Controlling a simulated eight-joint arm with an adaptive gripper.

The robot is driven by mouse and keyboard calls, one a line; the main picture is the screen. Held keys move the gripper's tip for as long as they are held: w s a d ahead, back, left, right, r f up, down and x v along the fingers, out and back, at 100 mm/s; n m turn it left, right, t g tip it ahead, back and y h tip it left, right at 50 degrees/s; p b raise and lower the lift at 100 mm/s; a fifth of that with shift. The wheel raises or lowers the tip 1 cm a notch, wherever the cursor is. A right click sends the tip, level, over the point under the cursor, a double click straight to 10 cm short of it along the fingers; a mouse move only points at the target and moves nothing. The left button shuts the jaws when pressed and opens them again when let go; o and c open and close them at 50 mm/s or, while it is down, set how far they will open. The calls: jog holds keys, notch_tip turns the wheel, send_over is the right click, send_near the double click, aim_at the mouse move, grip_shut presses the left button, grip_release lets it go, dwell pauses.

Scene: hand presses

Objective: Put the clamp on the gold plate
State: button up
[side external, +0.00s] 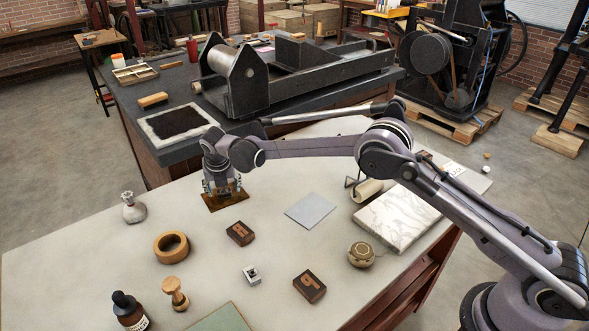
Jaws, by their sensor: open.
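The gold plate (226,206) is a flat brownish-gold square lying on the pale table. My gripper (222,188) points down over the gold plate, with its fingers apart and low. The fingers hide part of the plate, and I cannot tell whether they touch it. No object shows clearly between the fingers. A small silver metal block with a dark gap (251,275), which looks like the clamp, stands on the table in front of the plate and to its right, apart from my gripper.
Near the gripper are a wooden ring (171,247), two dark letter blocks (240,233) (309,286), a grey sheet (310,211) and a glass flask (133,208). A twine ball (361,255), marble slab (398,218), brown bottle (129,311) and wooden stamp (175,293) stand farther off. A dark press table is behind.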

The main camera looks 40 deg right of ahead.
jog(key=v, duration=1.1)
jog(key=s+d+r+m, duration=0.7)
jog(key=r+m, duration=0.1)
jog(key=r, duration=0.1)
jog(key=s+d+r+m+t+y, duration=0.1)
jog(key=s+d+r+m, duration=0.3)
jog(key=s+d+m, duration=0.4)
jog(key=s+d+f+m+t, duration=0.1)
jog(key=s+d+f+m, duration=0.1)
jog(key=s+m, duration=0.5)
jog(key=s+d+f+m+t, duration=0.1)
jog(key=s+d+f+m, duration=0.2)
jog(key=s+m, duration=0.5)
jog(key=s+f, duration=0.1)
jog(key=s, duration=0.4)
jog(key=shift+s+m+y, duration=0.3)
jog(key=shift+s+y, duration=0.05)
jog(key=shift+y, duration=0.05)
